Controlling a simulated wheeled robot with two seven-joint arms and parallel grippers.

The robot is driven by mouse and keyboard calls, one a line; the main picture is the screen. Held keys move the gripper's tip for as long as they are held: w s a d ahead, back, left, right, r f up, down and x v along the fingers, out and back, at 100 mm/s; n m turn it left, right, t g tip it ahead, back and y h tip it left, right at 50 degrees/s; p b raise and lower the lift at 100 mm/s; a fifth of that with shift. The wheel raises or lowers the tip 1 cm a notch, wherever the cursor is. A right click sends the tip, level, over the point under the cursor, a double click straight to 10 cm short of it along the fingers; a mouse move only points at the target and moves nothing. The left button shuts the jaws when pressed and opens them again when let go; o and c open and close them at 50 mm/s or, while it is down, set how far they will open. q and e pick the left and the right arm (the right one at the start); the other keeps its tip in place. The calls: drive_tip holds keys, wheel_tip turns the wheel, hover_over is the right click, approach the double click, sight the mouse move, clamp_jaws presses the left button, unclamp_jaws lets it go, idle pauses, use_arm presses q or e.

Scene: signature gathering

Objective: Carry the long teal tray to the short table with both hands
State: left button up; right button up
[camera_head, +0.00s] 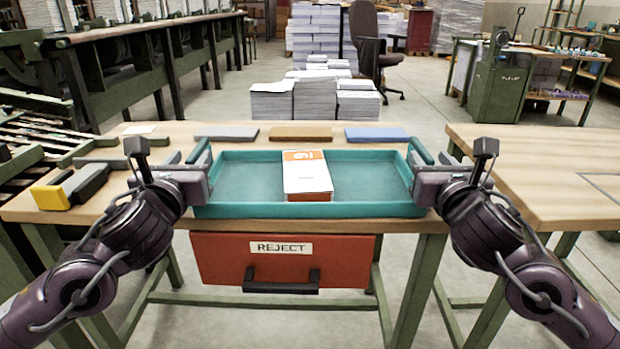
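The long teal tray (245,210) lies level on the wooden table (120,210) in front of me. The tray has a raised teal handle at each end. My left gripper (203,182) is at the left handle (199,151), and my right gripper (424,184) is at the right handle (421,151). The gripper bodies hide the fingers, so their grip on the handles cannot be told. A second wooden table (540,165) stands at the right, with a thin outline on its top.
Grey (227,133), brown (300,133) and blue (376,135) flat blocks lie behind the tray. A yellow block (50,197) lies left. A red REJECT drawer (225,262) hangs below. A narrow gap separates the tables; the right tabletop is largely clear.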

sight(196, 148)
use_arm(q)
drive_tip(key=shift+w, duration=2.4)
use_arm(e)
drive_tip(key=shift+w, duration=2.4)
use_arm(q)
clamp_jaws()
use_arm(e)
clamp_jaws()
drive_tip(key=shift+r, duration=0.1)
